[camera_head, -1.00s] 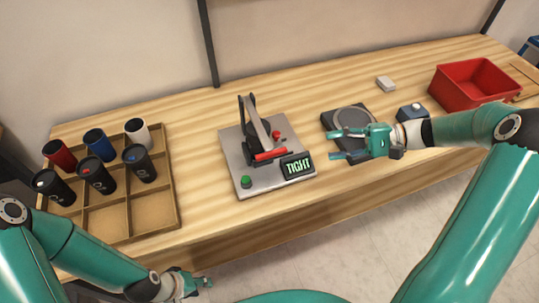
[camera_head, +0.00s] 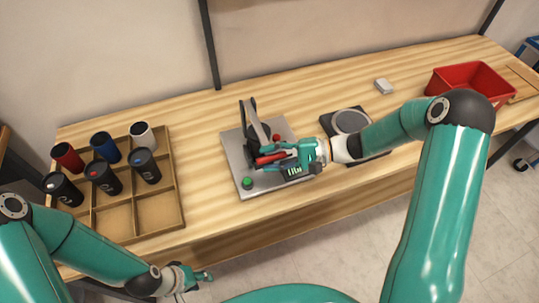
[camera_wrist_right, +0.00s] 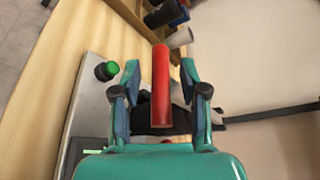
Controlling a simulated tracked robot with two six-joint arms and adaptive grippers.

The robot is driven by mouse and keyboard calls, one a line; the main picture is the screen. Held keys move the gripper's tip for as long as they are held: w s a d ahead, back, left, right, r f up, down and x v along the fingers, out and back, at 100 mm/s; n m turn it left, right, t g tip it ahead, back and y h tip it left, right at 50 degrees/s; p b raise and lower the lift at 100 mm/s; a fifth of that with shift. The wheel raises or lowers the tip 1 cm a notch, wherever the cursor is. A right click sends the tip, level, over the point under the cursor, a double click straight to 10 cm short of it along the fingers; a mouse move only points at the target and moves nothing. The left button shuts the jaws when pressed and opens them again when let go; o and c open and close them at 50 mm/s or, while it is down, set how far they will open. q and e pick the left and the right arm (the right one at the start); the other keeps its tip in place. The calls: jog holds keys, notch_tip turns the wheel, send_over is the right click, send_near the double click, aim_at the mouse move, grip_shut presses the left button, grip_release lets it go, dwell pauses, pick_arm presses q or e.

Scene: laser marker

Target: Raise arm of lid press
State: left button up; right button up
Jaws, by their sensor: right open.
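The lid press (camera_head: 243,150) stands on its grey base plate in the middle of the table. Its dark arm (camera_head: 256,126) slopes down to the front, with a red handle (camera_head: 270,157) at its low end. My right gripper (camera_head: 268,158) is at the handle. In the right wrist view the red handle (camera_wrist_right: 161,85) lies between the two open fingers (camera_wrist_right: 161,82), with a gap on both sides. The press display is mostly hidden behind my right gripper. My left gripper (camera_head: 207,276) is low in front of the table, empty; its finger gap is too small to judge.
A wooden tray (camera_head: 155,213) with several tumblers is at the left. A dark pad with a round plate (camera_head: 350,121) lies right of the press. A green button (camera_head: 247,183) is at the press's front left.

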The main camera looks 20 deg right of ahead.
jog(key=shift+a, duration=0.1)
jog(key=shift+c, duration=0.3)
jog(key=shift+f, duration=0.1)
grip_shut()
jog(key=shift+s+a+f, duration=0.1)
jog(key=shift+a+f, duration=0.05)
jog(key=shift+a, duration=0.05)
jog(key=shift+d+r, duration=0.1)
jog(key=shift+r, duration=0.35)
